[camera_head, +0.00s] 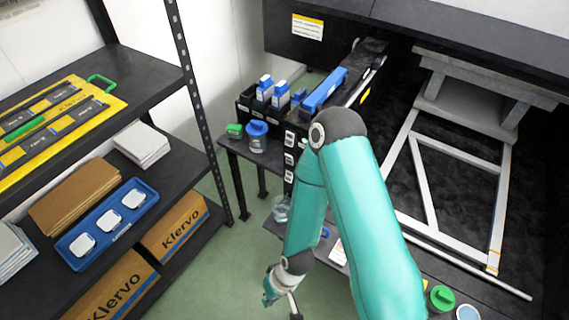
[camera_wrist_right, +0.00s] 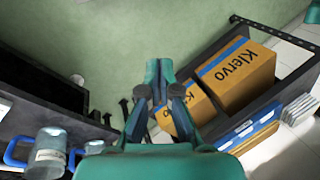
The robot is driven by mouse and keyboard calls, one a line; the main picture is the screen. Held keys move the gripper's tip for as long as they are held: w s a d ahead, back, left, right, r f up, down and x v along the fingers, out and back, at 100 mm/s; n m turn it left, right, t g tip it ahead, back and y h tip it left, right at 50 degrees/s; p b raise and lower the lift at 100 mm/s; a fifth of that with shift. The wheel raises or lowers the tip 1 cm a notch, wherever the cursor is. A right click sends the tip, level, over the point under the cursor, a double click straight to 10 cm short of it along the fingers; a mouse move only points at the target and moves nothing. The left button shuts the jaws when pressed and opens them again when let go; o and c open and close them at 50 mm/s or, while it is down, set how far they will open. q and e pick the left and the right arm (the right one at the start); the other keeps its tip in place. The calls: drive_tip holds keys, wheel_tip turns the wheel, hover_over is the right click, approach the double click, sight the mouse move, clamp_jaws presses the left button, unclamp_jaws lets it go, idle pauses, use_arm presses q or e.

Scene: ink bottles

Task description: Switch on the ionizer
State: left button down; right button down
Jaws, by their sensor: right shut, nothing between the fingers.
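I cannot pick out the ionizer or its switch for certain in either view. My right arm reaches down across the middle of the head view, and my right gripper (camera_head: 270,297) hangs low over the green floor, between the shelf rack and the machine. In the right wrist view the two fingers of the right gripper (camera_wrist_right: 158,72) are together, with nothing between them. They point over bare floor and touch nothing that I can see. The arm hides part of the machine's front. My left gripper is in neither view.
A shelf rack (camera_head: 170,82) with a blue tray (camera_head: 72,246) and Klervo boxes (camera_head: 175,228) stands left. A side table (camera_head: 232,146) holds a blue-lidded jar (camera_head: 257,136) and a green-lidded one (camera_head: 234,130). A large machine with a white frame (camera_head: 455,148) fills the right. Floor between is clear.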

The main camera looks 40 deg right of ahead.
drive_tip(key=w+d+f+n+t+h+b, duration=0.15)
drive_tip(key=w+d+n+t+b, duration=0.3)
drive_tip(key=w+b, duration=0.65)
drive_tip(key=w+d+f+n+t+h+b, duration=0.1)
drive_tip(key=w+d+n+t+h+b, duration=0.15)
drive_tip(key=w+n+t+b, duration=0.75)
drive_tip(key=s+d+r+n+t+h+b, duration=0.2)
drive_tip(key=d+r+b, duration=0.3)
drive_tip(key=b, duration=0.6)
drive_tip(key=s+d+r+n+t+h+b, duration=0.2)
drive_tip(key=d+r+h+b, duration=0.3)
drive_tip(key=b, duration=0.7)
drive_tip(key=shift+s+d+r, duration=0.25)
drive_tip(key=shift+d+r, duration=0.1)
drive_tip(key=shift+r, duration=0.1)
